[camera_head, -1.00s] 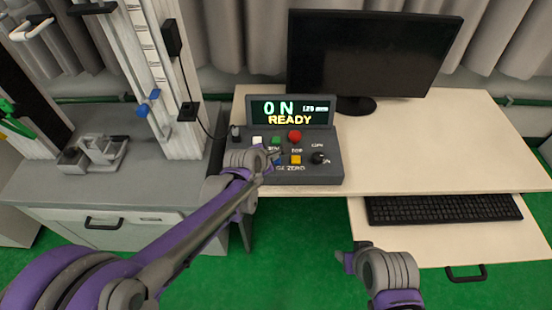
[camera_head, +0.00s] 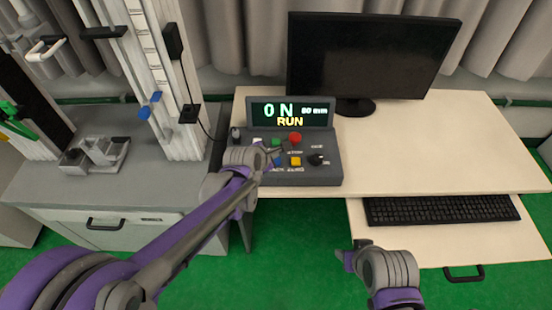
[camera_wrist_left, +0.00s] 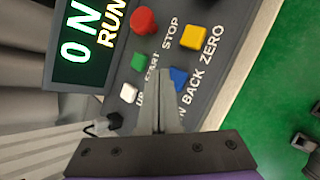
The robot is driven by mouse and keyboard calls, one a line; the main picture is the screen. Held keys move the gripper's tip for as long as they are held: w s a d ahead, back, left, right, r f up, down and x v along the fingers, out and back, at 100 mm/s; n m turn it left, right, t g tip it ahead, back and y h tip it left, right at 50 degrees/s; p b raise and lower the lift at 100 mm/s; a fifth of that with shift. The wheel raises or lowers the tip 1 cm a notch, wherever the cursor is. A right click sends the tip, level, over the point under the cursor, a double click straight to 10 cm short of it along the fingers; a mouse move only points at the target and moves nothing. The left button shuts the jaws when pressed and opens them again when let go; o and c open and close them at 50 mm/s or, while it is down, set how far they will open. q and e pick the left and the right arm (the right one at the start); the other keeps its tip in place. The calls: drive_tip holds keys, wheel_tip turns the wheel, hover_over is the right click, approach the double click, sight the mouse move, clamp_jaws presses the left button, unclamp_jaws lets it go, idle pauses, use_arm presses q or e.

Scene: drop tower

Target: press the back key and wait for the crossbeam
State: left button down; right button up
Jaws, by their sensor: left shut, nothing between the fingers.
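The control box (camera_head: 325,172) stands on the desk, and its display (camera_head: 290,113) reads "0 N", about 80 mm and "RUN". The blue back key (camera_wrist_left: 179,79) is in the left wrist view, just right of my left fingertips. My left gripper (camera_head: 277,151) is shut and empty over the keys. In the left wrist view its fingertips (camera_wrist_left: 160,74) lie between the green start key (camera_wrist_left: 138,62) and the blue key; contact cannot be told. A dark bar (camera_head: 103,32), apparently part of the crossbeam, is high on the tower (camera_head: 140,50). My right gripper (camera_head: 347,257) is low, away from the box.
Red stop (camera_wrist_left: 145,20), yellow zero (camera_wrist_left: 194,37) and white up (camera_wrist_left: 129,92) keys surround the fingertips. A monitor (camera_head: 370,55) stands behind the box and a keyboard (camera_head: 440,209) lies on the lower shelf. A grey clamp fixture (camera_head: 95,153) sits at the tower's foot.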

use_arm(q)
drive_tip(key=shift+r, duration=0.1)
wheel_tip(320, 180, up, 5)
drive_tip(key=p, duration=0.3)
idle(0.4)
drive_tip(key=s+a+m+g+y+p, duration=0.1)
drive_tip(key=s+a+m, duration=0.4)
drive_tip(key=s+m, duration=0.2)
drive_tip(key=s+a+r+m+g+y+p, duration=0.1)
drive_tip(key=s+a+m, duration=0.5)
drive_tip(key=s, duration=0.5)
drive_tip(key=s+a+m+g+y+p, duration=0.1)
drive_tip(key=s+a+m, duration=0.5)
drive_tip(key=s+m, duration=0.3)
drive_tip(key=shift+s+r+y, duration=0.4)
drive_tip(key=shift+s, duration=0.2)
